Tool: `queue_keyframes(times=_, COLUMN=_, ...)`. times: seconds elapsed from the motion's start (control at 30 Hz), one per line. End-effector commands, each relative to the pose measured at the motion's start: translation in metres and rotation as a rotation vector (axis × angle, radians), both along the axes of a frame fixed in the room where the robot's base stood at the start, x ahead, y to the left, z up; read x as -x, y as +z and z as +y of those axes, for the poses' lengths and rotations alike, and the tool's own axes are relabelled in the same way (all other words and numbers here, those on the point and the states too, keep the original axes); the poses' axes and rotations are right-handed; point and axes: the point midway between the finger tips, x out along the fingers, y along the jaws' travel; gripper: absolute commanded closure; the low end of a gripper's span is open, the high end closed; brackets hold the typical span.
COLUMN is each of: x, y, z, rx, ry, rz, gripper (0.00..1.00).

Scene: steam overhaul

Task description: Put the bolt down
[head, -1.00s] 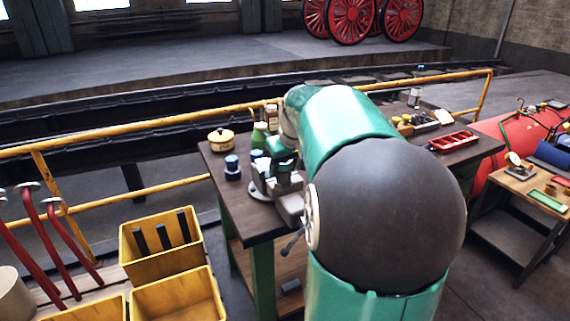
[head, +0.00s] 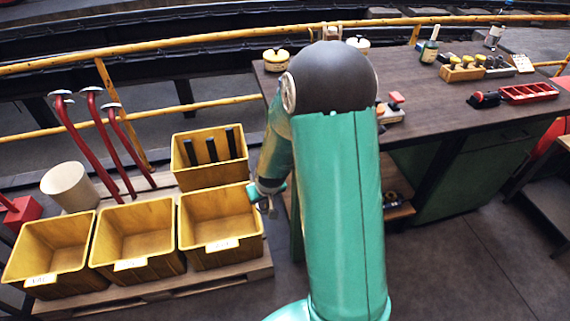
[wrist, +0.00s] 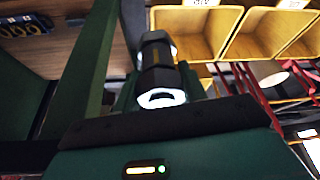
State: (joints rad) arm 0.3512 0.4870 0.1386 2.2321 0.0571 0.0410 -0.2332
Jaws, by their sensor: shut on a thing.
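My gripper (head: 268,204) hangs on the left side of my arm in the head view, close to the right edge of the front right yellow bin (head: 219,257). In the wrist view it is shut on the bolt (wrist: 155,65), a dark piece with a bright round end, held clear of any surface. My arm covers part of the workbench (head: 450,105), and the jaw tips are largely hidden in the wrist view.
Yellow bins (head: 137,262) stand on a pallet at left; the rear one (head: 208,174) holds dark bars. Red levers (head: 88,150) and a pale cylinder (head: 68,188) stand behind. A green bench leg shows in the wrist view (wrist: 85,75).

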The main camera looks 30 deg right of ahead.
Motion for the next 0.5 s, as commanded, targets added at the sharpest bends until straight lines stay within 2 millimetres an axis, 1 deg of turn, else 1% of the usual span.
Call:
queue_keyframes(times=0.03, x=-0.002, y=-0.020, z=0.014, rx=-0.001, ry=0.015, rz=0.005, gripper=1.00)
queue_keyframes(times=0.1, x=-0.005, y=-0.044, z=0.028, rx=0.001, ry=0.024, rz=0.004, gripper=1.00)
queue_keyframes(times=0.2, x=-0.010, y=-0.073, z=0.046, rx=0.001, ry=0.033, rz=0.002, gripper=1.00)
queue_keyframes(times=0.3, x=-0.014, y=-0.096, z=0.060, rx=0.001, ry=0.042, rz=0.000, gripper=1.00)
queue_keyframes(times=0.5, x=-0.019, y=-0.132, z=0.082, rx=0.000, ry=0.056, rz=-0.001, gripper=1.00)
